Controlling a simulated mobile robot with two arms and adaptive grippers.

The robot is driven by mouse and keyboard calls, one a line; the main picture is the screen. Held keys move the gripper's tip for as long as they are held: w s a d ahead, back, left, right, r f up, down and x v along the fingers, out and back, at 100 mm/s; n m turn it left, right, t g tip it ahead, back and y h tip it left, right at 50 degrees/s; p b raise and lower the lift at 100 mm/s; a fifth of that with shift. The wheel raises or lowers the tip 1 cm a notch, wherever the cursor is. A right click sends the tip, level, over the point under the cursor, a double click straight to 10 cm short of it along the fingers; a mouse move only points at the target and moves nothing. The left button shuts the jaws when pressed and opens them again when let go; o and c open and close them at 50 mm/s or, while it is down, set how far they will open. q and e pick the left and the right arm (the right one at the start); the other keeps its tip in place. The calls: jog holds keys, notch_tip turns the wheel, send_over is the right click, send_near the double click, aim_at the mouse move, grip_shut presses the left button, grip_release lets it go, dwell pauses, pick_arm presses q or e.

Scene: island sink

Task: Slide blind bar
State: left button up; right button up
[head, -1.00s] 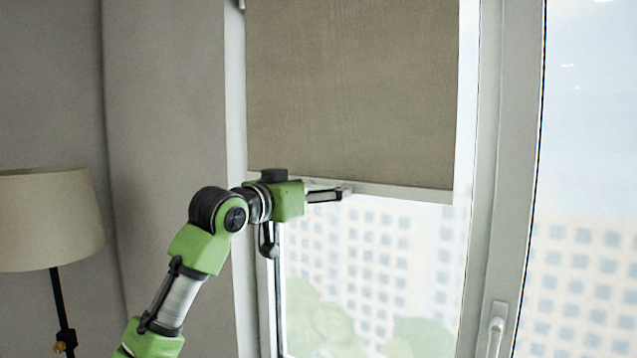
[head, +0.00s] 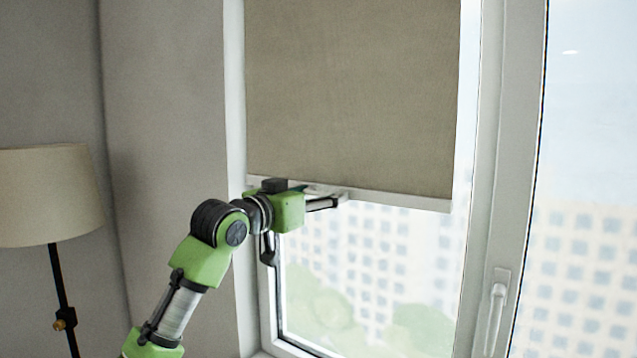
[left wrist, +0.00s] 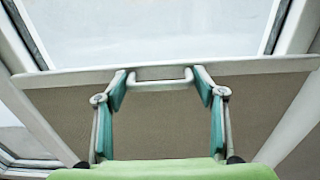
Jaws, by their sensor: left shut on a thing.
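The window blind (head: 350,95) is a beige-brown fabric panel with a white bar (head: 405,200) along its lower edge. The bar (left wrist: 255,66) crosses the left wrist view, with a small light handle (left wrist: 160,84) at its middle. My left gripper (head: 328,202) is at the bar from the left and below. In the left wrist view its two teal-padded fingers (left wrist: 161,78) stand at both ends of the handle, shut on it. The head view hides most of the contact behind the gripper. My right gripper is in neither view.
A floor lamp (head: 48,195) with a cream shade stands at the left by the grey wall. A white window handle (head: 497,305) is on the frame at the lower right. The glass below the bar is clear of objects.

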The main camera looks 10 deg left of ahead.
pick_arm(q)
notch_tip(320, 180, down, 12)
jog(key=b, duration=0.4)
jog(key=shift+f+b, duration=0.15)
jog(key=shift+b, duration=0.15)
jog(key=o, duration=1.6)
jog(key=shift+c, duration=0.2)
jog(key=v, duration=1.2)
